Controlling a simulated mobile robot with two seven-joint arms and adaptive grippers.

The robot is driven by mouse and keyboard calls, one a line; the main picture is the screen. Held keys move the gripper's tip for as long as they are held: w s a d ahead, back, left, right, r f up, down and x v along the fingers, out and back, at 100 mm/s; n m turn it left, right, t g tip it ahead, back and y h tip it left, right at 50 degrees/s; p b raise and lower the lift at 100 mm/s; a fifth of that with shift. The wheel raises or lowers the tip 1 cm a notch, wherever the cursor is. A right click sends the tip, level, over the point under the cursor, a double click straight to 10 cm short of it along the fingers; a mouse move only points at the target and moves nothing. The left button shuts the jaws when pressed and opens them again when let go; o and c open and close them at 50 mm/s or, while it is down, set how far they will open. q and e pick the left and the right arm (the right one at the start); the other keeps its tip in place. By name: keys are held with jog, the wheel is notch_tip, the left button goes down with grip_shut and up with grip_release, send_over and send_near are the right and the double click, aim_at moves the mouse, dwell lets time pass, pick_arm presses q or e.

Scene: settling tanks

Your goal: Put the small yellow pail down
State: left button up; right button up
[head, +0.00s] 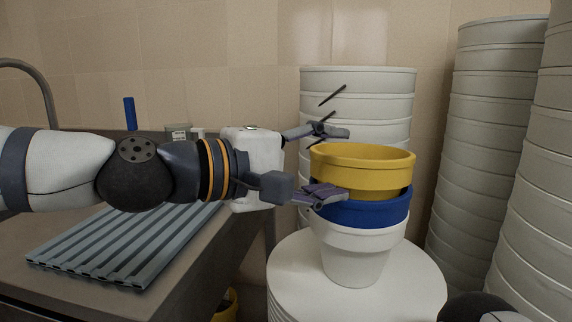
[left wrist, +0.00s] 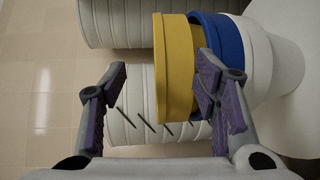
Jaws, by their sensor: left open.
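The small yellow pail (head: 362,172) sits upright in a blue pail (head: 365,212), which sits in a white pail (head: 357,255). They are nested on the round white top (head: 285,285) of a stack. My left gripper (head: 337,163) is open at the yellow pail's left side, its fingers spread and nothing clamped. In the left wrist view the yellow pail (left wrist: 178,60) lies between the finger lines, with one finger overlapping the yellow and blue rims. I cannot tell whether that finger touches them. My right gripper does not show.
Tall stacks of white tubs stand behind (head: 352,82) and at right (head: 485,150). A grey counter (head: 200,265) with a ribbed drainer (head: 120,245) is at left, with a blue upright object (head: 130,113) behind. Another yellow object (head: 227,305) is low beside the counter.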

pick_arm(q)
jog(key=v, duration=1)
notch_tip(320, 180, down, 18)
jog(key=s+d+g+y, duration=0.1)
jog(key=s+g+y, duration=0.1)
jog(key=y, duration=0.1)
jog(key=s+a+f+g+y, duration=0.15)
jog(key=s+f, duration=0.35)
jog(key=f, duration=0.5)
jog(key=s+a+f+g+y, duration=0.15)
jog(key=s+f, duration=0.35)
jog(key=f, duration=0.5)
jog(key=s+a+f+m+g+y, duration=0.25)
jog(key=s+a+f+y, duration=0.4)
jog(key=s+f, duration=0.65)
jog(key=s+a+f+m+g+y, duration=0.1)
jog(key=s+a+m+g+y, duration=0.2)
jog(key=s+a, duration=1.15)
jog(key=shift+t+h, duration=0.25)
jog(key=shift+t, duration=0.3)
jog(key=shift+w+d+r+p, duration=0.15)
jog(key=shift+w+r+p, duration=1.5)
jog(key=shift+r, duration=0.1)
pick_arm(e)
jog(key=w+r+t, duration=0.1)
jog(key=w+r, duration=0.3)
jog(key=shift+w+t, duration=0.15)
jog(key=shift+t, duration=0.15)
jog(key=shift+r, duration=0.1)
